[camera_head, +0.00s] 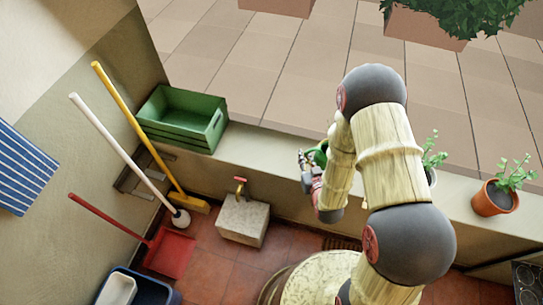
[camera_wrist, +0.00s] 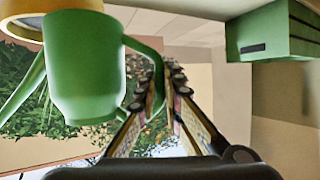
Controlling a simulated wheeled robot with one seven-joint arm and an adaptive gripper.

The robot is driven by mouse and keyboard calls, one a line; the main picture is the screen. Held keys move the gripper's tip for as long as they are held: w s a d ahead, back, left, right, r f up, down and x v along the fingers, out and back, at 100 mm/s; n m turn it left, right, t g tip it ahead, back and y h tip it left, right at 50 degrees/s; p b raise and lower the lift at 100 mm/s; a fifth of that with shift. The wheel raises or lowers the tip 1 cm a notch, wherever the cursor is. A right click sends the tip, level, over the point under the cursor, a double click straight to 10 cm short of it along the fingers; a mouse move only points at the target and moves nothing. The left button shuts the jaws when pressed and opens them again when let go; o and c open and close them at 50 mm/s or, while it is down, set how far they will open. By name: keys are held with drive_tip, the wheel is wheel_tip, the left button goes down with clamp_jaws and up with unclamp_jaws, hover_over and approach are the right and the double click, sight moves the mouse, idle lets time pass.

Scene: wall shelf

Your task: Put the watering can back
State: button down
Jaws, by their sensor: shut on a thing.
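The green watering can (camera_wrist: 85,70) fills the left of the wrist view. Its long spout points to the left edge, and its looped handle is on the right side, at my fingers. My gripper (camera_wrist: 167,75) is shut on this handle; the exact contact is partly hidden by the fingers. In the head view my gripper (camera_head: 308,168) is over the front side of the ledge, near its middle. Only a small green part of the can (camera_head: 320,153) shows there, the rest being hidden behind my arm.
A green crate (camera_head: 183,118) stands on the ledge (camera_head: 265,152) at the left, with clear ledge between it and my gripper. A potted plant (camera_head: 495,197) stands at the right, another partly behind my arm. A tap block (camera_head: 243,219), broom and mop are below left.

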drive_tip(key=w+a+f+n+g+y+b, duration=0.1)
drive_tip(key=w+a+f+n+y+b, duration=0.15)
drive_tip(key=a, duration=0.45)
drive_tip(key=w+a+f+n+y+b, duration=0.2)
drive_tip(key=w+a+f+b, duration=0.15)
drive_tip(key=a, duration=0.45)
drive_tip(key=shift+w+a+f+b, duration=0.5)
drive_tip(key=shift+w+f+b, duration=0.35)
drive_tip(key=shift+f, duration=0.5)
drive_tip(key=shift+w+a+f+b, duration=0.45)
drive_tip(key=shift+w+f+b, duration=0.35)
drive_tip(key=shift+f, duration=0.5)
drive_tip(key=shift+w+a+f+b, duration=0.5)
drive_tip(key=shift+w+f+b, duration=0.35)
drive_tip(key=shift+f, duration=0.5)
drive_tip(key=shift+f, duration=0.15)
drive_tip(key=c, duration=2)
unclamp_jaws()
drive_tip(key=shift+o, duration=0.4)
